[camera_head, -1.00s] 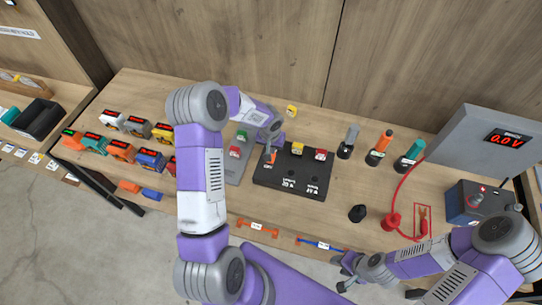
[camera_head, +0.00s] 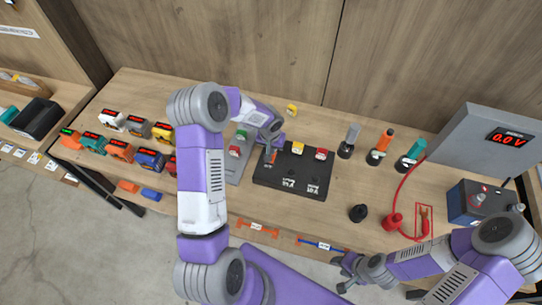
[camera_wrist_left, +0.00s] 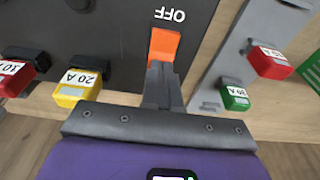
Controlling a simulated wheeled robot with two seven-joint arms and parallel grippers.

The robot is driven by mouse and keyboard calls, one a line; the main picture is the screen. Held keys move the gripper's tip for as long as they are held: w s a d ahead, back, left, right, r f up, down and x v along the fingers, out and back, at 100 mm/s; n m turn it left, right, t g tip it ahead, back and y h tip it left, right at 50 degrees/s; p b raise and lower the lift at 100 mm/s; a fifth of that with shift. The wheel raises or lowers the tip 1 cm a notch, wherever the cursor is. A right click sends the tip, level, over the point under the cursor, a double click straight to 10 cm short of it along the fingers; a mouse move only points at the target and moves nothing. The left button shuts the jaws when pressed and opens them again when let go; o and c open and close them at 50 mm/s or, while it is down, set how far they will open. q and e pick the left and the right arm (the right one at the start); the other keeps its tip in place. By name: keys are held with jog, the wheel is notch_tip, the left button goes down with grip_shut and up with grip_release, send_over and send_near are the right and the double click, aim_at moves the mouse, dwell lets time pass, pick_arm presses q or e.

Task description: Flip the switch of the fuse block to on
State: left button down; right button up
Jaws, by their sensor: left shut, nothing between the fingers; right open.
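The fuse block (camera_head: 312,172) is a dark plate on the bench, right of my left gripper in the head view. Its orange switch (camera_wrist_left: 164,46) shows in the left wrist view beside upside-down "OFF" lettering. A yellow 20 A fuse (camera_wrist_left: 78,88) and a red 10 A fuse (camera_wrist_left: 14,77) sit in the block. My left gripper (camera_wrist_left: 163,72) is shut and empty. Its fingertips are at the near end of the switch and appear to touch it. My right gripper (camera_head: 346,271) is open and empty, off the bench's front edge.
A grey plate (camera_wrist_left: 222,83) beside the block carries red and green fuses. Several coloured meter-like blocks stand to the left. Screwdriver-like tools (camera_head: 382,143), a red cable and a grey box reading 0.0 V (camera_head: 487,145) are on the right.

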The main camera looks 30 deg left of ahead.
pick_arm(q)
jog(key=shift+f+b, duration=0.4)
jog(key=shift+f, duration=0.1)
notch_tip(320, 180, up, 7)
jog(key=p, duration=0.3)
jog(key=shift+s+d, duration=0.15)
jog(key=shift+s, duration=0.3)
dwell(0.8)
